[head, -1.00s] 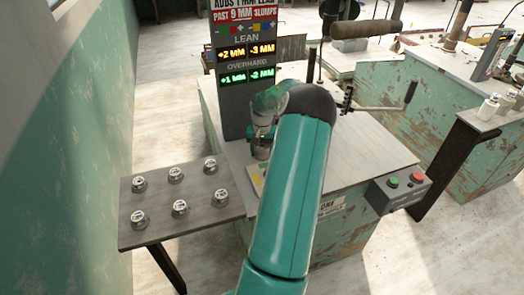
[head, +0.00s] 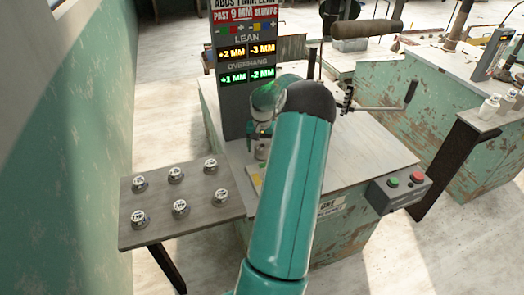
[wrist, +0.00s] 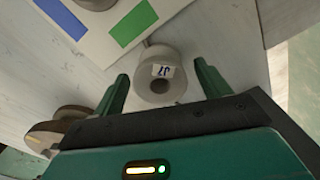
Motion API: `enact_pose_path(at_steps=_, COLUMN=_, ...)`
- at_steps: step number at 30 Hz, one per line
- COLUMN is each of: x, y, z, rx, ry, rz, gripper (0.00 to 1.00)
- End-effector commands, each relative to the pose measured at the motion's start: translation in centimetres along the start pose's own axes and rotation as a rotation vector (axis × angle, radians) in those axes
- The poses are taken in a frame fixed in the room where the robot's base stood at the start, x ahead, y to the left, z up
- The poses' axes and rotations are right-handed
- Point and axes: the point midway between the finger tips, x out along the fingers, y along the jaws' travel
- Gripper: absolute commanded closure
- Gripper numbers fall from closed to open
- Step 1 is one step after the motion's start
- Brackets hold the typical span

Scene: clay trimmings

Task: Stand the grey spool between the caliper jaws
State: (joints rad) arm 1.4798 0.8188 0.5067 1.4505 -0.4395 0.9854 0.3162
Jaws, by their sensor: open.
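A pale grey spool (wrist: 154,88) with a central hole and a small white label stands on the bench top. In the wrist view it lies between the two fingers of my gripper (wrist: 163,82), with a gap showing at each side. In the head view my gripper (head: 261,131) points down over this spool (head: 261,153), partly hiding it. My gripper is open and holds nothing. I cannot make out the caliper jaws for certain in either view.
A white card with blue and green patches (wrist: 133,22) lies beside the spool. Brownish round parts (wrist: 62,128) are at the lower left. A side shelf (head: 160,200) holds several labelled metal pieces. A display post (head: 233,110) stands behind; a button box (head: 398,190) is at right.

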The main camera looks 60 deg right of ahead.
Motion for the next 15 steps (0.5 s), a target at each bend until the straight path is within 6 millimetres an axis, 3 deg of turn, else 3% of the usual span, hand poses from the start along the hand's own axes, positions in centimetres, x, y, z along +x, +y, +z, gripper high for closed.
enact_pose_path(at_steps=9, x=-7.0, y=0.0, z=-0.1, rx=-0.001, ry=0.004, rz=0.001, gripper=0.24)
enact_pose_path(at_steps=15, x=-9.6, y=-0.1, z=0.0, rx=-0.001, ry=0.001, rz=0.000, gripper=0.24)
